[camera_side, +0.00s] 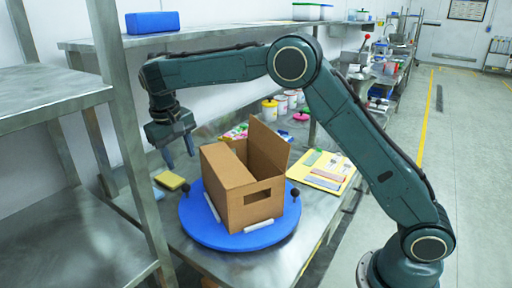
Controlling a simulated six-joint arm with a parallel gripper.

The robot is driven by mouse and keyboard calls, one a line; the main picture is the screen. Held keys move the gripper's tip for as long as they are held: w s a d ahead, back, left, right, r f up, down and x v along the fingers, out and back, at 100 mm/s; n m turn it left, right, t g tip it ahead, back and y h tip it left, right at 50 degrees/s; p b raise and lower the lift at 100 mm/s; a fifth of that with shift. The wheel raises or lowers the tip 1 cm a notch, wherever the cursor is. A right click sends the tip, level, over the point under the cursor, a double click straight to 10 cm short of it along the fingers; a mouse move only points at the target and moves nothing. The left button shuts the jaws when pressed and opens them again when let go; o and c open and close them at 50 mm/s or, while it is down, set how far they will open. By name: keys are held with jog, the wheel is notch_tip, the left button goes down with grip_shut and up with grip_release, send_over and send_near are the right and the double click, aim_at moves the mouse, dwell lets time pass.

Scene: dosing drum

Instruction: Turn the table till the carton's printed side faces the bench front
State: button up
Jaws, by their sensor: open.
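A blue round turntable (205,230) lies on the metal bench. An open brown carton (227,188) stands upright on it, flaps raised, held between white strips (258,226). The carton side toward the lower right has a dark hand hole; I see no clear print on the visible sides. A dark knob (186,187) stands at the turntable's left rim, and another dark knob (295,192) at its right rim. My gripper (180,157) is open and empty, pointing down above and behind the left knob, apart from it and from the carton.
A yellow sponge (170,180) lies left of the turntable. A yellow board (326,170) with flat pieces lies to the right. Several paint tubs (270,108) stand behind. A metal shelf post (130,140) rises at the left. A blue box (152,22) sits on the upper shelf.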

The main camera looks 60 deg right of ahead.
jog(key=s+d+r+t, duration=0.1)
jog(key=s+d+r, duration=0.3)
jog(key=s+r, duration=0.4)
jog(key=shift+r+n, duration=0.15)
jog(key=shift+n, duration=0.15)
jog(key=shift+s+d, duration=0.1)
